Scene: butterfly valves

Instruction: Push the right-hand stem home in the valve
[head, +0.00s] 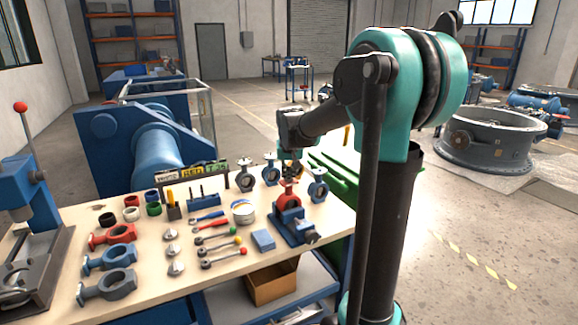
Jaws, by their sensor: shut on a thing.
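A red valve body (289,192) is held upright in a blue vise (294,224) near the right end of the workbench. My gripper (290,176) points down directly above the valve, at its top neck. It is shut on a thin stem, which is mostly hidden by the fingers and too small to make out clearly. I cannot tell how deep the stem sits in the valve or whether it touches the bore.
Grey-blue valves (245,175) stand behind and beside the vise, one close on its right (318,185). Levers with coloured knobs (222,254), a blue block (263,240) and a round tin (243,211) lie to the left. A sign (190,171) stands at the back.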

